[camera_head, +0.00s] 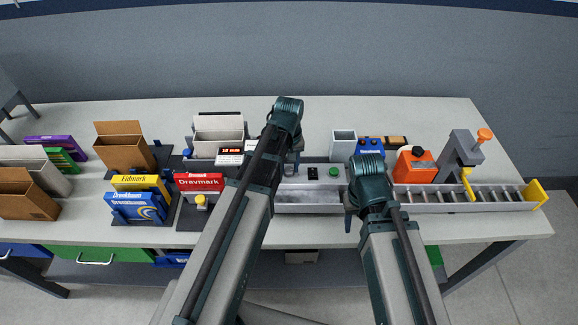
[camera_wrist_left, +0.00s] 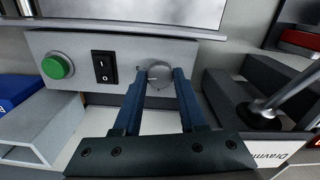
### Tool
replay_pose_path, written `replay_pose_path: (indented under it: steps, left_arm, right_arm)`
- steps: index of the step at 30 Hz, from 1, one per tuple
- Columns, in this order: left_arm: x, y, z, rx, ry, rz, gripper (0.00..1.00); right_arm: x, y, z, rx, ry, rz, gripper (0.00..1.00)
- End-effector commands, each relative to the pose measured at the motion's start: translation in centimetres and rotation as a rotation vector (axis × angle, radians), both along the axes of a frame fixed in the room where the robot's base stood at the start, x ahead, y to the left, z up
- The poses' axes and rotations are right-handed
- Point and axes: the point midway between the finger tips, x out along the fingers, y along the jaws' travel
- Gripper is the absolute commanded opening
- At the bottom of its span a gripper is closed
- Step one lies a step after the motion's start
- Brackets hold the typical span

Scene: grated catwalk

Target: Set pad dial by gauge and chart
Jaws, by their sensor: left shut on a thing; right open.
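In the left wrist view, my left gripper (camera_wrist_left: 159,78) has its two blue fingers on either side of a round grey dial (camera_wrist_left: 160,76) and is shut on it. The dial sits on a light grey panel (camera_wrist_left: 200,48), beside a black rocker switch (camera_wrist_left: 104,67) and a green button (camera_wrist_left: 56,66). In the head view, my left gripper (camera_head: 292,160) is at this panel and my arm hides the dial. A small display with red characters (camera_head: 230,150) stands to its left; I cannot read it. My right gripper (camera_head: 350,208) is open at the conveyor's front, mostly hidden by its wrist. I cannot identify a gauge or chart.
A metal channel (camera_head: 305,204) runs along the front of the table to a roller section with a yellow end stop (camera_head: 537,194). Cartons (camera_head: 125,145) crowd the left. The table's back is clear.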

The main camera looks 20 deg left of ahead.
Motion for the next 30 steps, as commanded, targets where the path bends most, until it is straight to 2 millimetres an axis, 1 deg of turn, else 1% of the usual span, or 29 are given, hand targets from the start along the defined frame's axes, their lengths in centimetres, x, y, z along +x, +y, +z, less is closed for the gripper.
replay_pose_path:
  steps: [6, 12, 29, 30]
  left_arm:
    - [0.0, 0.0, 0.0, 0.0, 0.0, -0.111, 0.0]
    - [0.0, 0.0, 0.0, 0.0, 0.0, -0.168, 0.0]
    - [-0.01, 0.0, 0.0, 0.0, 0.0, -0.193, 0.0]
    - [-0.01, 0.0, 0.0, 0.0, 0.0, -0.192, 0.46]
  right_arm:
    - [0.0, 0.0, 0.0, 0.0, 0.0, 0.0, 0.52]
    - [0.0, 0.0, 0.0, 0.0, 0.0, 0.0, 0.52]
    - [0.0, 0.0, 0.0, 0.0, 0.0, 0.0, 0.52]
    - [0.0, 0.0, 0.0, 0.0, 0.0, 0.0, 0.52]
